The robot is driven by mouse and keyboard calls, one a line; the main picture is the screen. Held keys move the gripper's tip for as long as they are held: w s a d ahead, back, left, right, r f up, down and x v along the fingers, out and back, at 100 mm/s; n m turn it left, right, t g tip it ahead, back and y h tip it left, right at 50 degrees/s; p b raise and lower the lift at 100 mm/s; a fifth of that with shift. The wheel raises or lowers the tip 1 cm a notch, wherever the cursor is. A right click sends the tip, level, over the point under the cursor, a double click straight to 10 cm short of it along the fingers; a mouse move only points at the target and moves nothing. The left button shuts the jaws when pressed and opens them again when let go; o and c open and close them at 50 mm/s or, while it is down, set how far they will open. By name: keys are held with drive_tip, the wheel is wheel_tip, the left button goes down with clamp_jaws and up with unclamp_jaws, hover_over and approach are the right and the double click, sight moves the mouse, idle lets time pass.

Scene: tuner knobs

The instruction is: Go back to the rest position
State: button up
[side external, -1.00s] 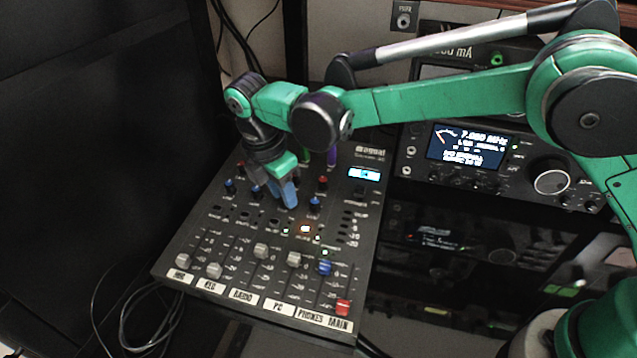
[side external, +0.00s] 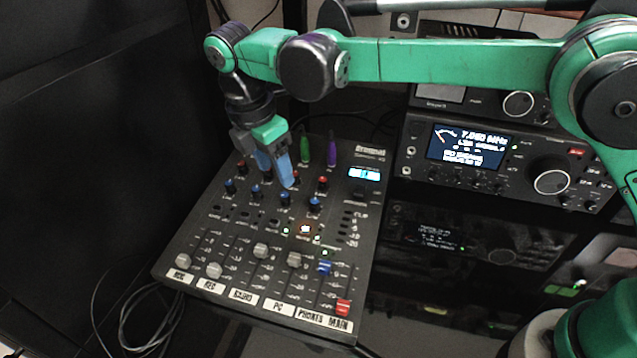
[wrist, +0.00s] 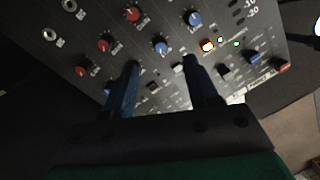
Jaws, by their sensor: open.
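My gripper (side external: 275,172) hangs over the upper left part of the black mixer (side external: 200,250), its two blue fingers pointing down. In the wrist view, my gripper (wrist: 158,72) has its fingers apart with nothing between them, above the knobs. Blue knobs, such as one (side external: 284,199) just below the fingers, and red knobs (side external: 323,182) stand on the panel. The side view does not show clearly whether the fingertips touch a knob. Fader caps line the lower half, including a blue one (side external: 324,268) and a red one (side external: 343,307).
A green plug (side external: 305,150) and a purple plug (side external: 331,152) stand upright at the mixer's back edge, close to my gripper. A radio (side external: 465,165) with a lit screen stands to the right.

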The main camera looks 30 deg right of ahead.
drive_tip(key=s+d+r+m+t+y, duration=0.1)
drive_tip(key=d+r+m, duration=0.3)
drive_tip(key=d+m, duration=0.15)
drive_tip(key=s+d+f+m+t+y, duration=0.1)
drive_tip(key=s+d+m+t, duration=0.5)
drive_tip(key=s+d+m, duration=0.6)
drive_tip(key=d+m, duration=0.2)
drive_tip(key=m, duration=0.1)
drive_tip(key=shift+d+m, duration=0.2)
drive_tip(key=shift+m, duration=0.15)
